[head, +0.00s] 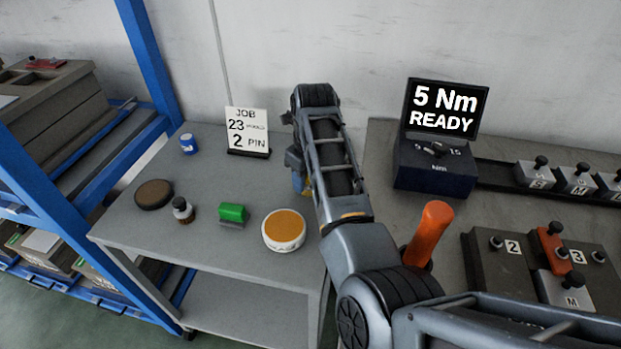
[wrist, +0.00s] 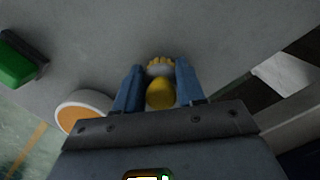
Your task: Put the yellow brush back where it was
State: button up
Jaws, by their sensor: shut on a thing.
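The yellow brush (wrist: 160,93) is between the two blue fingers of my gripper (wrist: 158,88) in the wrist view. My gripper is shut on it, and its yellow end points away from the palm, over or on the grey table top. In the head view my arm hides most of the gripper; only a bit of blue finger and yellow (head: 303,184) shows beside the arm, at the right part of the grey side table (head: 150,228). I cannot tell whether the brush touches the table.
A workbench with a torque display (head: 441,108) is right.

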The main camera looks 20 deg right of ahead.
jog(key=o, duration=1.1)
jog(key=shift+d, duration=0.1)
jog(key=shift+c, duration=0.2)
notch_tip(320, 180, up, 12)
jog(key=s, duration=0.1)
jog(key=shift+s+d, duration=0.15)
jog(key=shift+d, duration=0.1)
